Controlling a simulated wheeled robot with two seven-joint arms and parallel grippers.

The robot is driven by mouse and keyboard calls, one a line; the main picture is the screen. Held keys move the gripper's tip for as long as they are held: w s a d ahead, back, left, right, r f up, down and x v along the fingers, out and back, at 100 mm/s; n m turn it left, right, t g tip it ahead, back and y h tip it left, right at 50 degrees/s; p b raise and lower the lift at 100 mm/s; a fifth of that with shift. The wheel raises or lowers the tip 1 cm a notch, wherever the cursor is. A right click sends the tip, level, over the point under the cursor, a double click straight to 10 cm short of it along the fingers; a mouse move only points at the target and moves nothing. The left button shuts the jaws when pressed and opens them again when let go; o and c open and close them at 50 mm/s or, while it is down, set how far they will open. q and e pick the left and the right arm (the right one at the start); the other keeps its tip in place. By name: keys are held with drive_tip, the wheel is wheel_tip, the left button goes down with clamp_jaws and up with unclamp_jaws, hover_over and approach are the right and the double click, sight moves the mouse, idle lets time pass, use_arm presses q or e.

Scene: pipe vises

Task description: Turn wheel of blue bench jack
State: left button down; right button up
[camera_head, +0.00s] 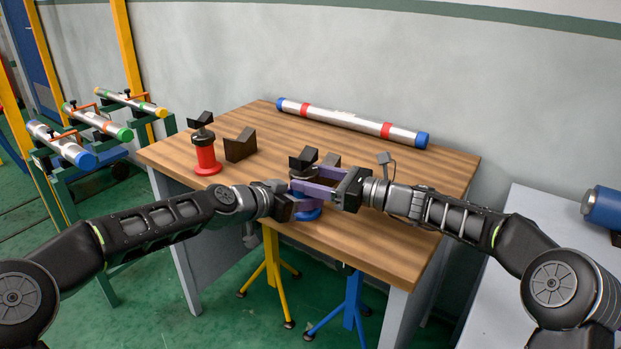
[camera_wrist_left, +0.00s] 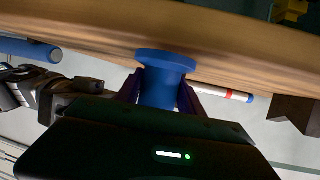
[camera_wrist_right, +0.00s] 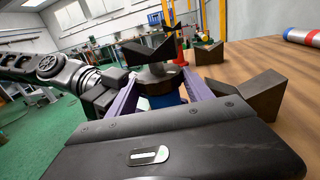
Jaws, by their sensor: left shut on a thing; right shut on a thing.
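The blue bench jack stands near the front edge of the wooden table, with its blue base (camera_head: 308,214) partly hidden by my grippers. A black V-shaped head (camera_head: 303,158) tops it. My left gripper (camera_head: 300,205) is shut on the jack's blue body, which shows between its purple fingers in the left wrist view (camera_wrist_left: 160,88). My right gripper (camera_head: 300,183) is above it, its purple fingers shut on the dark round wheel under the head. That wheel (camera_wrist_right: 157,80) and the V-head (camera_wrist_right: 150,52) show between the fingers in the right wrist view.
A red jack (camera_head: 205,153) and a dark V-block (camera_head: 240,145) stand at the table's left. Another V-block (camera_head: 332,160) is just behind the blue jack. A long pipe (camera_head: 350,122) lies along the back. A yellow stand (camera_head: 270,270) and blue stand (camera_head: 354,300) are below the table's front.

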drive_tip(key=c, duration=0.3)
drive_tip(key=shift+w+r+g, duration=0.1)
drive_tip(key=shift+w+g, duration=0.05)
drive_tip(key=shift+g, duration=0.15)
drive_tip(key=shift+w+n+g+y, duration=0.2)
drive_tip(key=shift+n+g+y, duration=0.4)
drive_tip(key=shift+n+g, duration=0.45)
drive_tip(key=shift+d+n+g, duration=0.1)
drive_tip(key=shift+n+g, duration=0.35)
drive_tip(key=shift+g, duration=0.4)
drive_tip(key=shift+s, duration=0.1)
drive_tip(key=o, duration=1.4)
drive_tip(key=shift+c, duration=0.2)
drive_tip(key=shift+d, duration=0.1)
